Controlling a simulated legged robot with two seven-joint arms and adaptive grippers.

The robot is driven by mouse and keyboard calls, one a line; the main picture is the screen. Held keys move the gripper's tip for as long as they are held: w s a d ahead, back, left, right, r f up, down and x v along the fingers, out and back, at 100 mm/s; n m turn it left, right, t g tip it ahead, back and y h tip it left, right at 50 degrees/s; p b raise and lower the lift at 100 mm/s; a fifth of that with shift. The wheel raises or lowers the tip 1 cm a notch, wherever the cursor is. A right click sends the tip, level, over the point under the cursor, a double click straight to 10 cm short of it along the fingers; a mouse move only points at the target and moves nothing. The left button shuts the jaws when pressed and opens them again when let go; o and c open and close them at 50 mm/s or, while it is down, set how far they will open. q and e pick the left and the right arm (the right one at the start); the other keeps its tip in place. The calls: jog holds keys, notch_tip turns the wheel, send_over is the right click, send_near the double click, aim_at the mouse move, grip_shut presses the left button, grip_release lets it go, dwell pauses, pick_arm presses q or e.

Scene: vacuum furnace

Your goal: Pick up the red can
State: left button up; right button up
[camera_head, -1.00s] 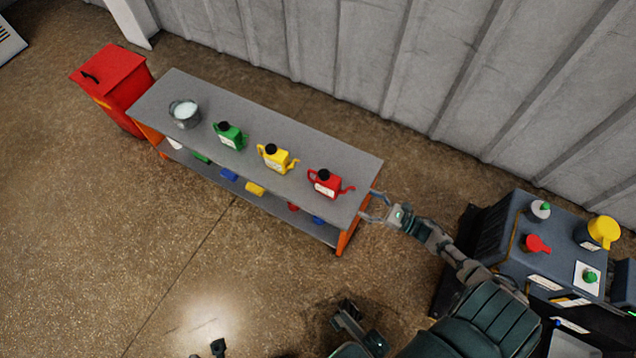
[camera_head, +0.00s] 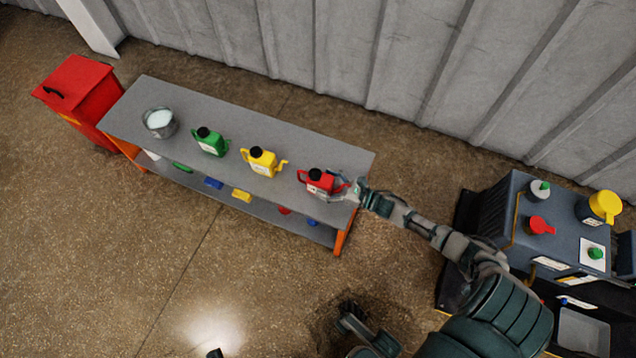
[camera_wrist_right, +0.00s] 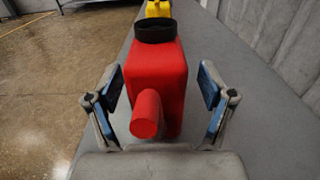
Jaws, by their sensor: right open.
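The red can (camera_head: 320,181) stands upright at the right end of the grey bench (camera_head: 345,158). It has a black cap and a pale label. My right gripper (camera_head: 340,186) is open at the can's right side. In the right wrist view the red can (camera_wrist_right: 158,80) stands between the two spread fingers of the right gripper (camera_wrist_right: 160,98), its spout pointing at the camera. Gaps show between the fingers and the can. My left arm shows only in part at the bottom of the head view, and I cannot make out its jaws.
A yellow can (camera_head: 262,162), a green can (camera_head: 210,142) and a metal bucket (camera_head: 160,123) stand in line to the left. A red bin (camera_head: 80,92) is beyond the bench. A dark machine (camera_head: 535,255) stands at the right. The wall runs behind.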

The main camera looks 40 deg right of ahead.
jog(key=shift+a+r, duration=0.1)
jog(key=shift+r, duration=0.05)
jog(key=c, duration=1.4)
